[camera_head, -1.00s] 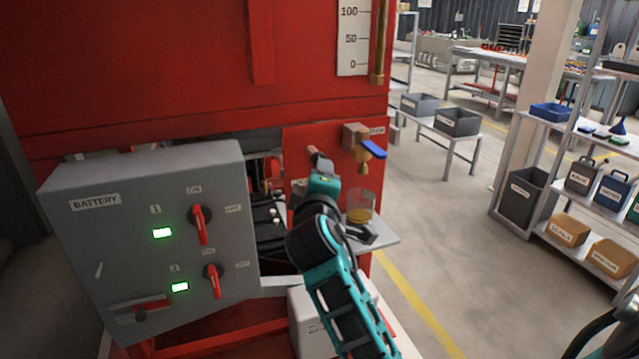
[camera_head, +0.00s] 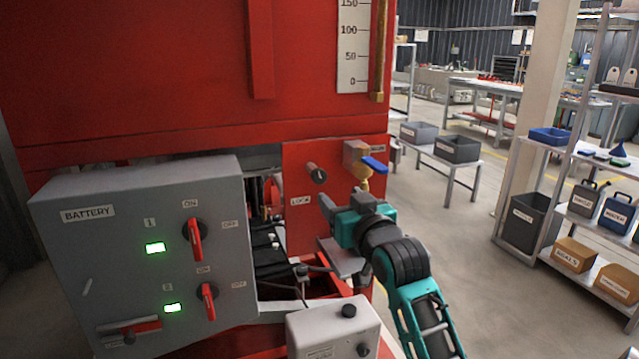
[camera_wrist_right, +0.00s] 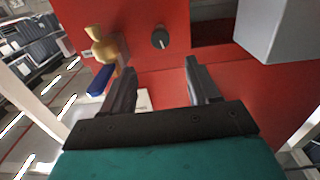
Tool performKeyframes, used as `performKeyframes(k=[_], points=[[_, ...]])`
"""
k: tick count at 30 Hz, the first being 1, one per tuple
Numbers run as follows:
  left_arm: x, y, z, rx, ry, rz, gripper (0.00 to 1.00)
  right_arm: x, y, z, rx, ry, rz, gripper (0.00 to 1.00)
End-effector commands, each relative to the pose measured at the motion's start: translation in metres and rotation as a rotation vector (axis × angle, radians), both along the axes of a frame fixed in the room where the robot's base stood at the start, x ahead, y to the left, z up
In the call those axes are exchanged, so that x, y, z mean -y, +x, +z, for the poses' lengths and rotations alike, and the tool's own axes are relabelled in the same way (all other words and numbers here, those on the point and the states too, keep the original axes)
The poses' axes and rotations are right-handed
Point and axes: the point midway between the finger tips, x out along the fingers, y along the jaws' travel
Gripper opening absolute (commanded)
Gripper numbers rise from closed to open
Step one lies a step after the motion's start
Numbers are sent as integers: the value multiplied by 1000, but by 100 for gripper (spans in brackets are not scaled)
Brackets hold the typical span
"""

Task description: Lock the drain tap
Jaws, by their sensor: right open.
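The brass drain tap (camera_head: 360,160) is on the red panel with its blue lever (camera_head: 374,165) pointing right. A dark round knob (camera_head: 316,172) is on the panel to its left, above a "LOCK" label (camera_head: 300,201). My right gripper (camera_head: 354,196) is below the tap and apart from the knob. In the right wrist view, my right gripper (camera_wrist_right: 160,66) is open and empty, facing the panel. There the knob (camera_wrist_right: 160,39) is beyond the gap and the tap (camera_wrist_right: 107,48) with its blue lever (camera_wrist_right: 101,80) is beside the left finger. My left gripper is not seen.
The grey battery box (camera_head: 140,260) with red switches stands left of the panel. A small grey shelf (camera_head: 340,258) juts out under the tap, partly hidden by the gripper.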

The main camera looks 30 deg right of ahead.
Motion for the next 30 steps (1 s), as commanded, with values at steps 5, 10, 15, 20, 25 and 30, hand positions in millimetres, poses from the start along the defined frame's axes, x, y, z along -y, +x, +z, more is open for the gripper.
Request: performKeyframes(k=[5,10,15,20,25,30], points=[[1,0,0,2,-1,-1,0,3,10,2,14,28,7,60],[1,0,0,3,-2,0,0,9,37,2,13,25,7,60],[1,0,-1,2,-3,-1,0,17,68,2,12,24,7,60],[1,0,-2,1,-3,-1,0,23,93,2,13,23,7,60],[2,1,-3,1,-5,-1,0,27,113,2,12,22,7,60],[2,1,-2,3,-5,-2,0,30,122,1,11,22,7,60]])
